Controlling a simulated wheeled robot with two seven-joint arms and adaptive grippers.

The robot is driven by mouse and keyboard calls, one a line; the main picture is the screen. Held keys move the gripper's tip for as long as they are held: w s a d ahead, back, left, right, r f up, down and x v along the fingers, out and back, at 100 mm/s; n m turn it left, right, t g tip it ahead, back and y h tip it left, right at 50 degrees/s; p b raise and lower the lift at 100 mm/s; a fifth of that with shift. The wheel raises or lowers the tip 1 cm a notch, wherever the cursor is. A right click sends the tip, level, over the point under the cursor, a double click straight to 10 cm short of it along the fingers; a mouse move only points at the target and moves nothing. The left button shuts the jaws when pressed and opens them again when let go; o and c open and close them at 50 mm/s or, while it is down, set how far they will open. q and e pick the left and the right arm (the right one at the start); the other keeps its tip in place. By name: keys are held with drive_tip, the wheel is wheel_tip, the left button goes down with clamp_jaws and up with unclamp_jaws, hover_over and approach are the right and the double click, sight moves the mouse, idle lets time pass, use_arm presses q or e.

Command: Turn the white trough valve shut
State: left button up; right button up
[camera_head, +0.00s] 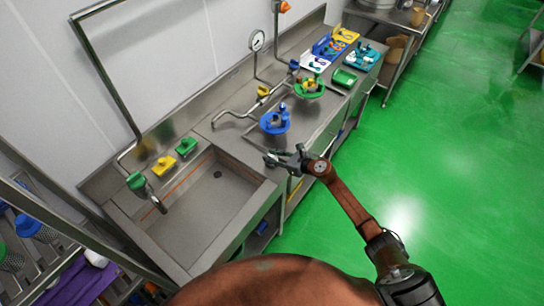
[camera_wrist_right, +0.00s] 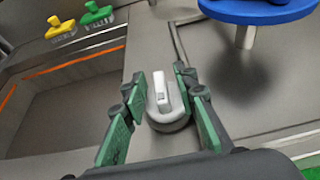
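The white trough valve (camera_wrist_right: 170,118) shows in the right wrist view as a pale rounded body with a small upright lever on top. It stands on the steel strip beside the sink trough. My right gripper (camera_wrist_right: 160,108) is open, with its green-padded fingers on either side of the valve. I cannot tell whether either pad touches it. In the head view my right gripper (camera_head: 272,158) is over the sink's right rim and mostly hides the valve. My left gripper is in neither view.
The empty sink trough (camera_head: 217,205) lies to the left, with yellow (camera_head: 164,165) and green (camera_head: 186,146) pieces on its back ledge. A blue round stand (camera_head: 274,121) and a green one (camera_head: 309,89) are behind the gripper. Green floor on the right is clear.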

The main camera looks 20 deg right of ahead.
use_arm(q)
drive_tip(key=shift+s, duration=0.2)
use_arm(e)
drive_tip(key=shift+c, duration=0.8)
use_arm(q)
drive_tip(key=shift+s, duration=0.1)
use_arm(e)
clamp_jaws()
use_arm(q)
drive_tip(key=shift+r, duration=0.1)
